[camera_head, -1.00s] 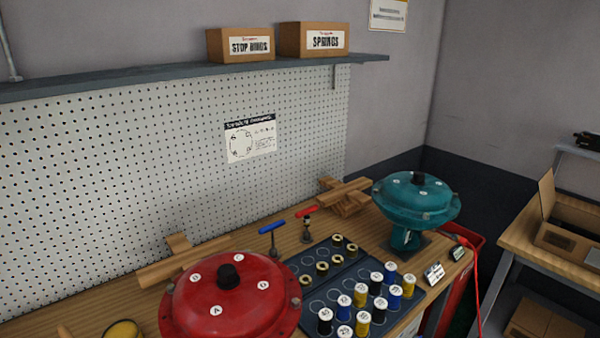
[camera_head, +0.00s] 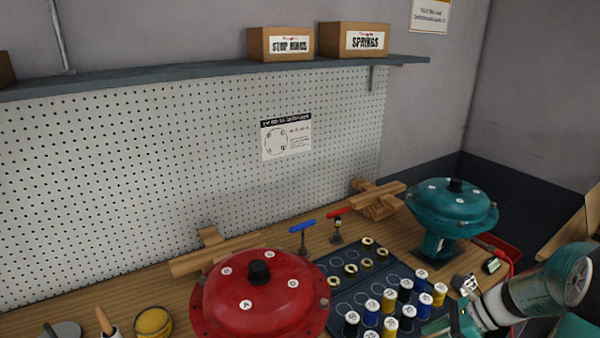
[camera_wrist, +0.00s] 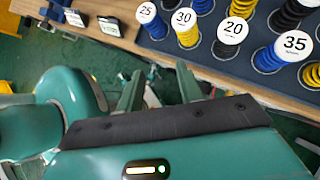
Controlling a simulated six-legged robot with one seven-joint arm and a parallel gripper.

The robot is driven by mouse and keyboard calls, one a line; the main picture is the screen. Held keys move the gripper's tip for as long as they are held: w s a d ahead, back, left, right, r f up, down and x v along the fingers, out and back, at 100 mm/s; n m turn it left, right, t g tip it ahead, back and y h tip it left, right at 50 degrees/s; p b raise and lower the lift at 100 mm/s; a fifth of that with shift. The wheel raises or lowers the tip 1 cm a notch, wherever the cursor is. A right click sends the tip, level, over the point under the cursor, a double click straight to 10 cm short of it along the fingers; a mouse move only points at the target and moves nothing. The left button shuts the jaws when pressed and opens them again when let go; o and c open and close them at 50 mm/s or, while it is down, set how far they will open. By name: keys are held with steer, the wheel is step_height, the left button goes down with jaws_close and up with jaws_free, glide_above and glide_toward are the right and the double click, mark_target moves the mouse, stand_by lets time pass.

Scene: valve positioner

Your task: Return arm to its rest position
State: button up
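My arm (camera_head: 525,295) shows at the lower right of the head view, in front of the bench's right end. In the wrist view my gripper (camera_wrist: 160,70) has its two dark green fingers apart, with nothing between them but floor and blurred clutter behind. It is off the front edge of the bench, near the numbered springs. In the head view its fingertips are small and partly cut off by the lower edge.
A red actuator (camera_head: 258,295) and a teal actuator (camera_head: 452,205) stand on the bench (camera_head: 160,290). A shelf (camera_head: 215,70) runs above.

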steer(key=s+a+r+n+t+h, duration=0.1)
steer(key=s+a+r+n+h, duration=0.3)
steer(key=s+a+r+n, duration=0.3)
steer(key=s+a+r+n+t+h, duration=0.2)
steer(key=s+a+r+n+h, duration=0.2)
steer(key=n, duration=1.3)
steer(key=shift+s+a+r+t+h, duration=0.35)
steer(key=shift+s+a+r, duration=1)
steer(key=shift+a+r, duration=1.3)
steer(key=shift+d+r, duration=0.45)
steer(key=shift+d, duration=0.05)
